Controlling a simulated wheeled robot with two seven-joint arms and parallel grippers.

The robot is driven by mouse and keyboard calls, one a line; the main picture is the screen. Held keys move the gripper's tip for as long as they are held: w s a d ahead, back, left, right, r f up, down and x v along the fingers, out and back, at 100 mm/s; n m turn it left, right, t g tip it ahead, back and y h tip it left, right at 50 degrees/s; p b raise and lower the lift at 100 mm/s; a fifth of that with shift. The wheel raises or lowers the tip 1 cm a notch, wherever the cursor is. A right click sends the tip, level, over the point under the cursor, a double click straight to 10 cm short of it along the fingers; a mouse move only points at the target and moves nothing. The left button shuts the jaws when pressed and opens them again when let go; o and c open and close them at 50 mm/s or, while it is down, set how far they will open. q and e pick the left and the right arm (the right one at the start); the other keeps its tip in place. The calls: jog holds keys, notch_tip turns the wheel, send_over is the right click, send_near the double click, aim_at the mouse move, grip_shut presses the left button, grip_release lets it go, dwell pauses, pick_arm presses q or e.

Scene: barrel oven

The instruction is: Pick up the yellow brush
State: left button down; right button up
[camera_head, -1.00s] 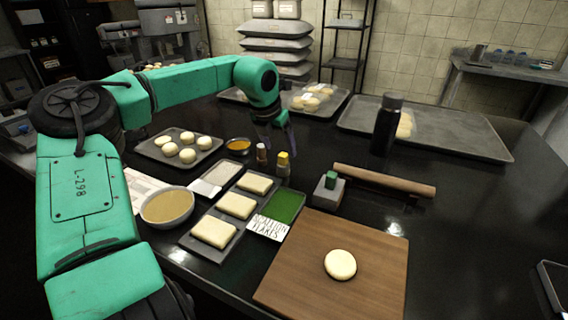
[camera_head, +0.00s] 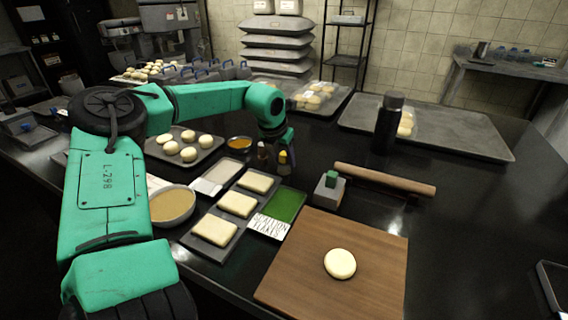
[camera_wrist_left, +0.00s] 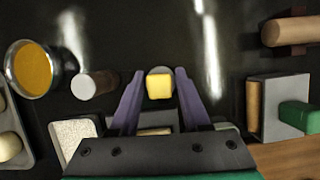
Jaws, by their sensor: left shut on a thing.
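The yellow brush (camera_head: 283,160) stands on the black table beside the green flakes tray and looks upright. Its yellow block top (camera_wrist_left: 159,87) lies between the purple fingers of my left gripper (camera_wrist_left: 156,75) in the left wrist view. My left gripper (camera_head: 279,143) reaches down over it from above and is shut on it. Whether its base touches the table cannot be told. Its lower part is hidden in the wrist view. My right gripper is not in view.
A small brush with a pale top (camera_head: 262,152) stands close on the left, beside a bowl of orange sauce (camera_head: 239,144). A green tray (camera_head: 286,205) is in front. A grey block stand (camera_head: 328,190) and rolling pin (camera_head: 384,179) lie right. A dark bottle (camera_head: 387,125) stands behind.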

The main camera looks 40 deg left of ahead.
aim_at(284, 153)
pick_arm(q)
notch_tip(284, 153, up, 20)
jog(key=p, duration=0.1)
dwell(0.6)
